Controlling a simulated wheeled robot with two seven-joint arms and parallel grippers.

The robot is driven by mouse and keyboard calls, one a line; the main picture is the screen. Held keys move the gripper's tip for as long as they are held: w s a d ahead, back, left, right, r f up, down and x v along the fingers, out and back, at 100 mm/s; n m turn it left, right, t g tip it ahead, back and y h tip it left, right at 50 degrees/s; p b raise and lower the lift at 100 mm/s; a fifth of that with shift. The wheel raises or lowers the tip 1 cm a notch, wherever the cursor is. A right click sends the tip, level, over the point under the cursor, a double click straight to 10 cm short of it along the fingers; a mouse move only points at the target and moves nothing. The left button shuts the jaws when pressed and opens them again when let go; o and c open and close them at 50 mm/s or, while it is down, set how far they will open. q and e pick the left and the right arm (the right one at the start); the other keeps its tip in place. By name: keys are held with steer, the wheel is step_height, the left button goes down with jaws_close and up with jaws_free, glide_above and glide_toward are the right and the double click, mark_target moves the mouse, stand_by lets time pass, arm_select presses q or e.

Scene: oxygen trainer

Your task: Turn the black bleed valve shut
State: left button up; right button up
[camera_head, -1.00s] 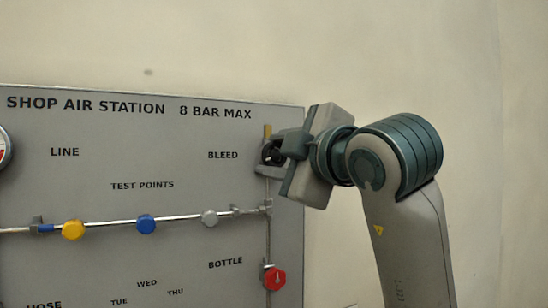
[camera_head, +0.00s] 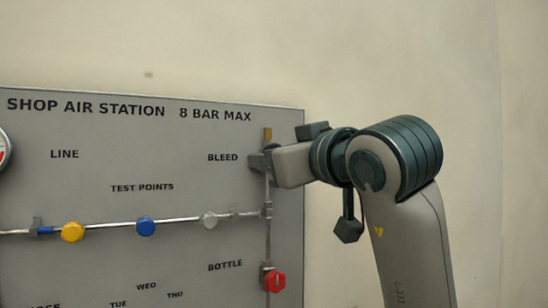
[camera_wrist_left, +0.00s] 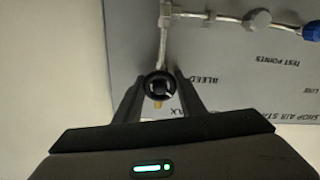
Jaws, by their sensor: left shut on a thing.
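The black bleed valve knob (camera_wrist_left: 160,86) shows in the left wrist view as a round black ring at the end of a thin pipe. My left gripper (camera_wrist_left: 159,90) has one finger on each side of it and is shut on it. My right gripper is in neither view.
The grey panel (camera_head: 100,260) carries a red knob (camera_head: 274,280) below on the same pipe. Yellow (camera_head: 73,232), blue (camera_head: 146,227) and grey (camera_head: 209,220) knobs sit on a horizontal pipe to the left. The wall right of the panel is bare.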

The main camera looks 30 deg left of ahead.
arm_select(q)
steer(key=m, duration=0.4)
steer(key=shift+f+m, duration=0.1)
steer(key=shift+m, duration=0.2)
steer(key=m, duration=0.2)
steer(key=shift+m+p, duration=0.3)
steer(key=shift+m, duration=1.2)
steer(key=shift+m+p, duration=0.3)
steer(key=shift+m, duration=0.6)
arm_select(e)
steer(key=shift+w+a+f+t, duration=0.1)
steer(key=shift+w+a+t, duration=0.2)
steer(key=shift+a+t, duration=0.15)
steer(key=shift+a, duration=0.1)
arm_select(q)
steer(key=o, duration=1)
steer(key=shift+o, duration=0.2)
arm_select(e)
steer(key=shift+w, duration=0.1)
